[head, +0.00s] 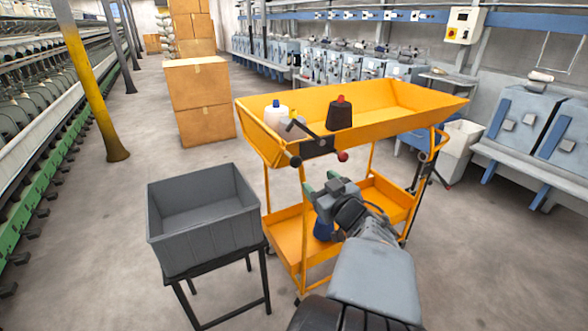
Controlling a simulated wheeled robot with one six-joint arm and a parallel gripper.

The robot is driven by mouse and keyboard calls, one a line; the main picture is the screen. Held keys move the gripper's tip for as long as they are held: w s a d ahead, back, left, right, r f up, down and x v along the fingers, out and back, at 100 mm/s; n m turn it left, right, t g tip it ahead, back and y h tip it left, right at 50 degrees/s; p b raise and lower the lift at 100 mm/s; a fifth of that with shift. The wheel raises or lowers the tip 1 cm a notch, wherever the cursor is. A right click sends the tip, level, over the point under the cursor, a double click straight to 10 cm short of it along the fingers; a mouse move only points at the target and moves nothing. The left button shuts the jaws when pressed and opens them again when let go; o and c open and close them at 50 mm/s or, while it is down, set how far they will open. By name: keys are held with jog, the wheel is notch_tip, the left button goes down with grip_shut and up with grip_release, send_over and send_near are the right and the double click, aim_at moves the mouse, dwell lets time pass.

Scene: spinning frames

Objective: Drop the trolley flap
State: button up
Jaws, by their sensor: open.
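The orange trolley (378,132) stands right of centre in the head view, with a deep top tray and a lower shelf (287,238). Its near left end panel (258,138) is upright or slightly slanted; I cannot tell for sure which panel is the flap. A dark lever (312,136) with a red ball and a dark knob sits at the tray's near side. My gripper (321,183) has green fingertips, is open and empty, and is in front of the trolley, below the lever in the picture. My arm hides part of the lower shelf.
A grey bin (203,240) on a black stand is at left. Cartons (203,123) stand behind; floor left of them is clear.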

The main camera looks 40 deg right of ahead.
aim_at(298, 165)
jog(key=w+p, duration=0.1)
jog(key=w, duration=0.3)
jog(key=w+d+p, duration=0.1)
jog(key=w+p, duration=0.1)
jog(key=w, duration=0.2)
jog(key=w+p, duration=0.2)
jog(key=w, duration=0.3)
jog(key=shift+w+d+f, duration=0.1)
jog(key=shift+d+f, duration=0.05)
jog(key=shift+d, duration=0.15)
jog(key=shift+c, duration=0.2)
grip_shut()
